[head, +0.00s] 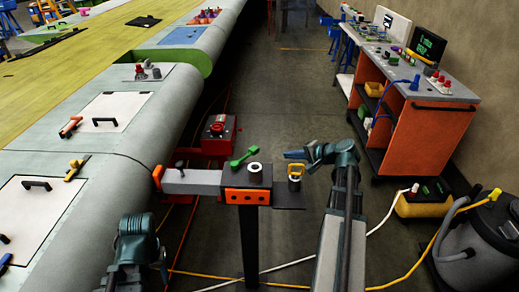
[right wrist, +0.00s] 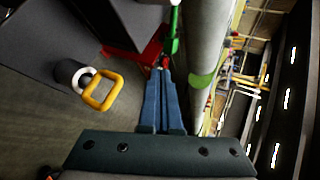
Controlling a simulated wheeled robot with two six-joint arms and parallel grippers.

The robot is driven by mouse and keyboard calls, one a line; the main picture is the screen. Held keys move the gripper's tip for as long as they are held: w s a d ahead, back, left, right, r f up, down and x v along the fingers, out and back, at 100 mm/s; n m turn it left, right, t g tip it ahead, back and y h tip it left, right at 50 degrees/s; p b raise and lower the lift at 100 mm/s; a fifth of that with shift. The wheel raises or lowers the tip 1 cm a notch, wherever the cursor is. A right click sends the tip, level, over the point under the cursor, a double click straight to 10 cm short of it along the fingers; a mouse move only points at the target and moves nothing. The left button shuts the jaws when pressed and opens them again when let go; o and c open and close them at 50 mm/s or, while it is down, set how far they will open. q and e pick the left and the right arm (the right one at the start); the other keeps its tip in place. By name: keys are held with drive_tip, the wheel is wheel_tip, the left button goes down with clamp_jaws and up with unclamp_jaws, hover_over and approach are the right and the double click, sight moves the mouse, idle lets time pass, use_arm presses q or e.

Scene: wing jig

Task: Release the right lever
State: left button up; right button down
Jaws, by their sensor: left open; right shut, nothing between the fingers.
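A green lever (head: 243,157) with a wider end stands tilted on the dark stand in the head view. It also shows in the right wrist view as a green bar (right wrist: 174,32), just beyond my fingertips. My right gripper (head: 284,154) is shut and empty, to the right of the green lever and apart from it in the head view. Its blue fingers (right wrist: 161,72) lie together in the right wrist view; whether they touch the lever is unclear there. My left gripper (head: 139,238) is open at the lower left, its fingers hard to make out.
A yellow square handle (head: 296,170) stands on the right of the stand (head: 290,198). A grey bar (head: 192,181) with orange ends reaches to the wing (head: 120,150). A red box (head: 218,130) sits behind. An orange cart (head: 408,135) stands at the right.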

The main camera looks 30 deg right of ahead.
idle(0.3)
drive_tip(key=b, duration=0.5)
approach(257, 151)
drive_tip(key=x, duration=0.5)
drive_tip(key=shift+s+d+f, duration=0.15)
drive_tip(key=shift+s+f, duration=0.05)
drive_tip(key=shift+f, duration=0.2)
drive_tip(key=shift+w+a, duration=0.35)
drive_tip(key=shift+w, duration=0.35)
drive_tip(key=shift+w, duration=0.1)
